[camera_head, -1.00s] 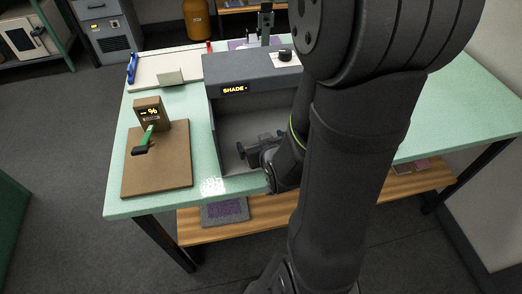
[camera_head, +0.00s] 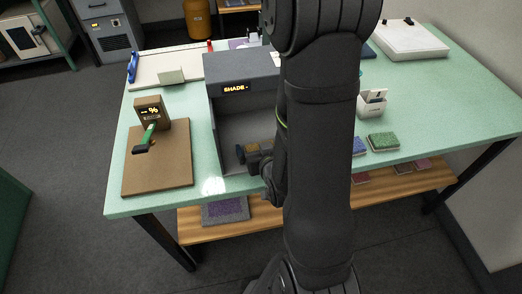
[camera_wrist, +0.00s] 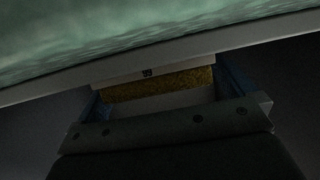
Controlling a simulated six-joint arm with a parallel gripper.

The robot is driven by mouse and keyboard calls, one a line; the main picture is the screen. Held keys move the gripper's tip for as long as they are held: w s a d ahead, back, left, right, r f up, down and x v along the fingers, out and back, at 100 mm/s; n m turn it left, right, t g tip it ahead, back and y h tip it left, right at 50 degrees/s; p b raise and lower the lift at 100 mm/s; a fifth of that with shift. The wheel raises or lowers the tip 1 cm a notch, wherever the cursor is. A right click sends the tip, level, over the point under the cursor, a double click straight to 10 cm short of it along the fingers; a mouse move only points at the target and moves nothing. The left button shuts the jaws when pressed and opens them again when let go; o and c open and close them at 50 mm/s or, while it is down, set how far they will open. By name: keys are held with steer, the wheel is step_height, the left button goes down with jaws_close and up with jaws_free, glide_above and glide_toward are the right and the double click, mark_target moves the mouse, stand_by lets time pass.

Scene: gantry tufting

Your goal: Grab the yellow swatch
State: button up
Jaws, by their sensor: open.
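The yellow swatch (camera_wrist: 160,84) shows in the wrist view as a mottled yellow strip. A pale edge with a small dark mark runs along its far side. My gripper (camera_wrist: 166,95) is open, with a blue-padded finger on either side of the swatch; I cannot tell whether they touch it. In the head view my gripper (camera_head: 250,156) is at the front opening of the grey shade box (camera_head: 242,68). The swatch cannot be made out clearly there.
A brown board with a green-handled device (camera_head: 158,165) lies left of the box on the pale green table (camera_head: 450,75). Right of my arm are a white holder (camera_head: 372,104), a green swatch (camera_head: 384,141) and a blue swatch (camera_head: 359,146). A wooden shelf (camera_head: 400,184) runs below.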

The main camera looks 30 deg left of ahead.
steer(key=shift+w+a, duration=0.1)
steer(key=c, duration=0.9)
steer(key=shift+r, duration=0.1)
steer(key=shift+r, duration=4.85)
